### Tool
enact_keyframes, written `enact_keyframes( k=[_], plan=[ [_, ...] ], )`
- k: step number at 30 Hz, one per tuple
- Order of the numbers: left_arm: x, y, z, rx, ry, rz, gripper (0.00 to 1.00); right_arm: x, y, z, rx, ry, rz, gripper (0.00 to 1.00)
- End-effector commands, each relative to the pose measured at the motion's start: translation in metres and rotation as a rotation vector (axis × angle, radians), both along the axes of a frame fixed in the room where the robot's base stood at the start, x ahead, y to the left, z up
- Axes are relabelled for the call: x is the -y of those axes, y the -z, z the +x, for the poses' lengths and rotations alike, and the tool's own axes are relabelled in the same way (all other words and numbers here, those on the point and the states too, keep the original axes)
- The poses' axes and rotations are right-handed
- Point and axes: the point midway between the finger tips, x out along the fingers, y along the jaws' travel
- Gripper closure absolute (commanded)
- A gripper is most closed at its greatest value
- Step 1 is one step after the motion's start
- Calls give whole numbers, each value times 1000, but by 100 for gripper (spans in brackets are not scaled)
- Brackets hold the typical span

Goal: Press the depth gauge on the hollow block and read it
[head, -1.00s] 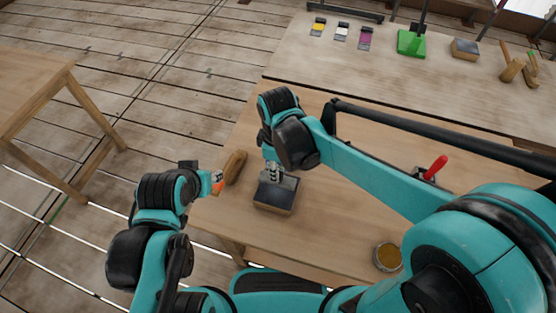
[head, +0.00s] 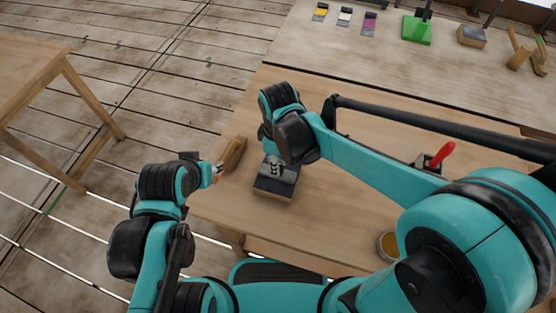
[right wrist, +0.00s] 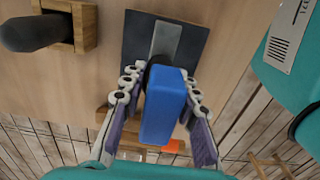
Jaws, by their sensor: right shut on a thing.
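The dark-topped block with wooden sides (head: 274,188) stands near the table's front left edge, below my right gripper (head: 275,167). I take it for the hollow block; no hollow shows. In the right wrist view its dark top (right wrist: 190,45) carries a paler grey strip. There my right gripper (right wrist: 160,85) is shut on a blue block-shaped piece (right wrist: 163,110), perhaps the depth gauge. It hides its own lower end and any contact with the block; no reading is visible. My left gripper (head: 215,172) is small, left of the block, near an orange bit; its jaws are unclear.
A wooden piece (head: 233,153) lies at the left table edge. A red-handled tool (head: 440,155) and a round tin (head: 387,246) stand to the right. The right wrist view shows a wooden holder (right wrist: 84,25) with a dark cylinder. A back table holds several items.

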Motion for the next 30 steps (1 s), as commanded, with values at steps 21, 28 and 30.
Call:
enact_keyframes(
  k=[21,28,30],
  plan=[
    [0,1,0,0,0,0,60,0,1,0,0,0,0,46],
    [0,1,0,0,0,0,60,0,-26,0,0,0,0,46],
    [0,1,0,0,0,0,60,0,-41,0,0,0,0,46]
  ],
)
